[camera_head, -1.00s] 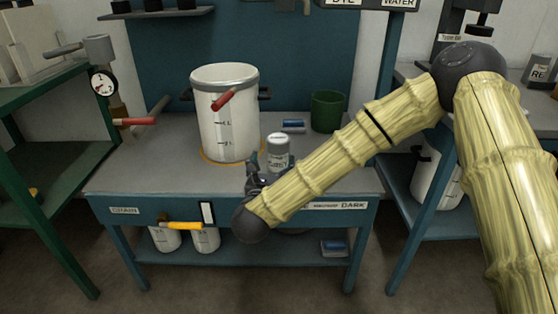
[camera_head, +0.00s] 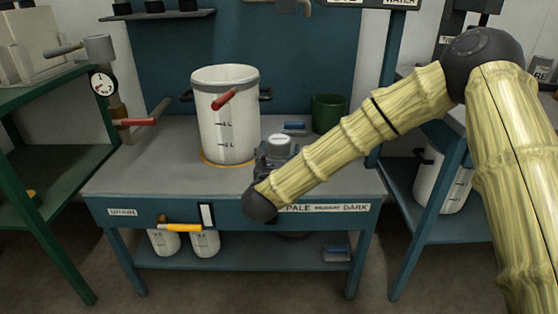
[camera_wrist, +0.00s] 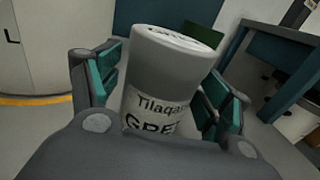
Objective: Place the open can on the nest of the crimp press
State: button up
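A grey can with a pale top and a white label stands on the table (camera_head: 130,178); its top (camera_head: 279,139) shows above my gripper in the head view. In the wrist view the can (camera_wrist: 165,75) is between my fingers, its label partly reading "Tilaqa" and "GRE". My gripper (camera_wrist: 165,95) is open around the can, with a gap at the left teal pad; the right pad is close to the can. A dark machine (camera_head: 462,20) at the upper right may be the crimp press, but my arm hides most of it and no nest shows.
A large white pot (camera_head: 228,130) with a red-handled valve stands left of the can. A green bin (camera_head: 328,113) and a blue block (camera_head: 294,128) are behind it. A green bench (camera_head: 60,75) with a gauge is at the left.

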jog(key=c, duration=1)
jog(key=shift+c, duration=0.7)
jog(key=shift+r, duration=0.15)
